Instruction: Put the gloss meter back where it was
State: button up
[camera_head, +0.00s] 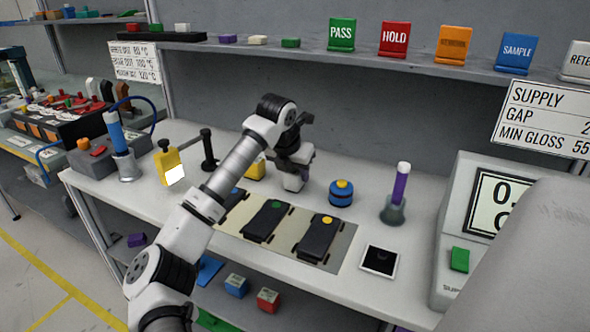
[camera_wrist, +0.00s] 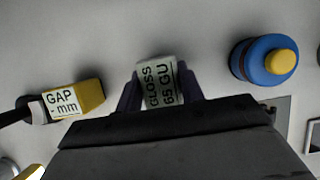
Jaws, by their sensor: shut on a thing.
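The gloss meter (camera_wrist: 160,84) is a small pale block whose face reads "GLOSS 65 GU" in the wrist view. My gripper (camera_wrist: 161,92) is shut on it, with one dark finger on each side. In the head view my gripper (camera_head: 294,160) is over the back middle of the white bench, and the pale gloss meter (camera_head: 293,180) shows below it. I cannot tell whether the meter touches the bench top. Its lower part is hidden by my gripper in the wrist view.
A yellow gap gauge (camera_wrist: 88,98) lies left of the meter; a blue puck with a yellow knob (camera_head: 341,193) stands right. In front is a grey mat (camera_head: 289,247) with black modules (camera_head: 268,221). A purple-handled tool (camera_head: 398,190) stands farther right. A shelf (camera_head: 400,57) overhangs behind.

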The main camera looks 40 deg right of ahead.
jog(key=shift+f, duration=0.2)
jog(key=o, duration=1.2)
jog(key=shift+c, duration=0.2)
